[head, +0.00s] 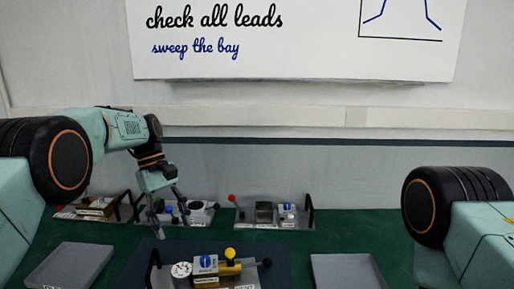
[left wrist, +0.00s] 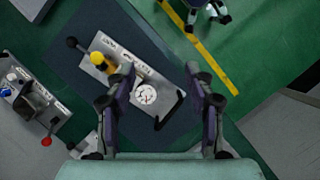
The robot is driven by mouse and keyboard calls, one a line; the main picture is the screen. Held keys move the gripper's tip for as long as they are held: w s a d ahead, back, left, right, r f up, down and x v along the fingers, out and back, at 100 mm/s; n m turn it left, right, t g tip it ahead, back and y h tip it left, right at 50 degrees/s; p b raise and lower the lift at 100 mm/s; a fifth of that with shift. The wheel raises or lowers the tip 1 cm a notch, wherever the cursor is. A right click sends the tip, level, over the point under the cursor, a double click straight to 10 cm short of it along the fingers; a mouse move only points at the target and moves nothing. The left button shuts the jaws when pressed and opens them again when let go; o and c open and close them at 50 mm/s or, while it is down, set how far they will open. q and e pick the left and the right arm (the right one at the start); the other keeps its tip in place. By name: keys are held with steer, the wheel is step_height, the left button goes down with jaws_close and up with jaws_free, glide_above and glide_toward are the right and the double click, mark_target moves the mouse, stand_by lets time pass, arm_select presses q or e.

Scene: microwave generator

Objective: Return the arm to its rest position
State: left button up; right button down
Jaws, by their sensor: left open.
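My left arm comes in from the left in the head view and bends down at the wrist. Its gripper (head: 168,212) points down over the table and is open, with nothing between the fingers. In the left wrist view the two fingers of the left gripper (left wrist: 160,85) stand apart. Below lies a metal unit (head: 215,271) with a white dial, a blue knob and a yellow knob on a dark mat; it also shows in the left wrist view (left wrist: 125,75). My right arm shows at the right edge of the head view; its gripper is out of view.
Several similar units stand along the back, one with a red-tipped lever (head: 265,215). Grey trays lie at left (head: 70,266) and right (head: 347,270) on the green table. A whiteboard (head: 300,40) hangs on the wall behind. Green surface between the right tray and my right arm is clear.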

arm_select(q)
steer(key=s+a+f+y, duration=0.1)
steer(key=s+f, duration=0.2)
steer(key=f, duration=1.2)
steer(key=s+a+f+m+t+y, duration=0.15)
steer(key=s+f+m, duration=0.25)
steer(key=s+f, duration=1.05)
steer(key=s+r+m+t, duration=0.15)
steer(key=s+m, duration=0.35)
steer(key=s, duration=2)
step_height(320, 180, down, 25)
steer(key=b, duration=2.5)
steer(key=shift+w+a+f+y, duration=0.15)
steer(key=shift+w+f+y, duration=0.05)
steer(key=shift+w+y, duration=0.15)
arm_select(e)
step_height(320, 180, down, 25)
steer(key=shift+f, duration=0.15)
